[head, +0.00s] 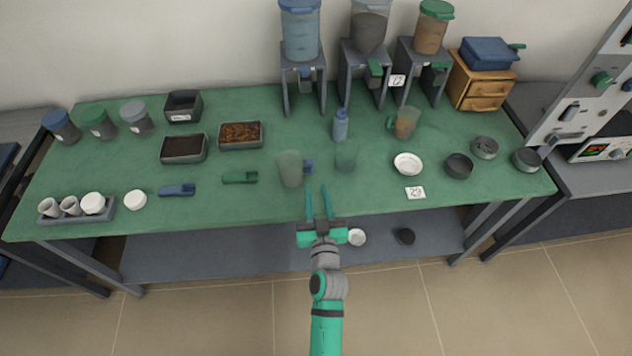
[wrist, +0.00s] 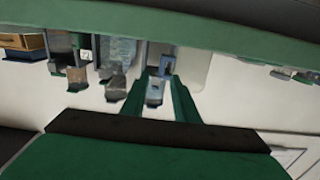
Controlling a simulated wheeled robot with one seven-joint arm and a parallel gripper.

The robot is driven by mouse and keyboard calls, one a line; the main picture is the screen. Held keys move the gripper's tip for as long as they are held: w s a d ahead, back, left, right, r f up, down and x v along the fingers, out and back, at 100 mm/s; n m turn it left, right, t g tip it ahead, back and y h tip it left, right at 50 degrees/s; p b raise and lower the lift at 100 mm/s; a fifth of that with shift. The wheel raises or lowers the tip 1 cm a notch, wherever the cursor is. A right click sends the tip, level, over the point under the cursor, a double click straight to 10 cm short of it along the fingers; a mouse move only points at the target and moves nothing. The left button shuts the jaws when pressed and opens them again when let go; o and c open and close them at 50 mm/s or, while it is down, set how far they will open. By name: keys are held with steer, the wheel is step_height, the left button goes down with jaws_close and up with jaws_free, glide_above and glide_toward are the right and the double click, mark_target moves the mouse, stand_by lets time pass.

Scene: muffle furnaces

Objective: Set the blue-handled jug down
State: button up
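The blue-handled jug (head: 289,170) is a translucent, pale vessel standing upright on the green table near its front edge. Its blue handle (head: 308,166) points right. My gripper (head: 318,188) is open, with its two green fingers apart at the table's front edge. The fingertips are just in front of the handle and slightly right of it, with nothing visibly held. In the wrist view, which is upside down, the jug (wrist: 189,68) shows beside the fingers (wrist: 159,85). The wrist view does not show clearly whether a finger touches the handle.
A clear jug (head: 346,160) stands close on the right, and a blue bottle (head: 340,126) behind. A green scoop (head: 240,178) lies left. A white bowl (head: 408,164) and a number card (head: 415,193) are further right. Dispensers (head: 302,75) line the back. Bare table shows between the scoop and jug.

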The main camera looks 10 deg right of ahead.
steer(key=shift+s, duration=0.6)
steer(key=s+a+f+g, duration=0.1)
steer(key=s+a+f, duration=0.1)
steer(key=s, duration=1.2)
steer(key=s+a+f+g, duration=0.1)
steer(key=s, duration=1.3)
steer(key=shift+s+a+f+h, duration=0.3)
steer(key=shift+a+f+h, duration=0.05)
steer(key=shift+a+h, duration=0.05)
steer(key=shift+o, duration=0.5)
steer(key=s+a+r, duration=0.1)
steer(key=s+r, duration=0.3)
steer(key=s, duration=0.4)
steer(key=shift+a+g+y, duration=0.3)
steer(key=shift+a+y, duration=0.05)
steer(key=shift+y, duration=0.05)
steer(key=shift+s+a+r, duration=0.1)
steer(key=shift+s+r, duration=0.1)
